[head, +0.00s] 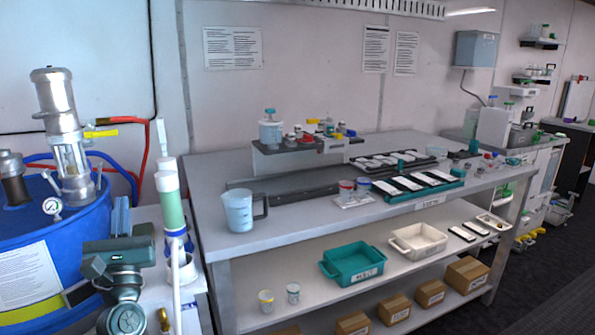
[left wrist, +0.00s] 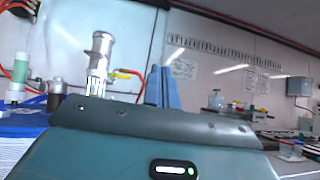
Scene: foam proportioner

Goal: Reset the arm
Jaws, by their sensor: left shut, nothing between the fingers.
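My left arm shows at the lower left of the head view, with its dark green wrist body low in the frame. My left gripper (head: 121,203) points upward, its two blue fingers close together and empty. It is in front of the blue drum and left of the white column with a green section. In the left wrist view the blue fingers of the gripper (left wrist: 161,72) stand upright above the dark edge of my wrist, with nothing between them. My right gripper is not in view.
A blue drum (head: 30,235) with a metal pump (head: 62,125) stands at the left. A white-and-green column (head: 172,210) is close beside my left arm. A grey workbench (head: 205,200) holds a clear jug (head: 240,210) and several trays. Floor shows at the lower right.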

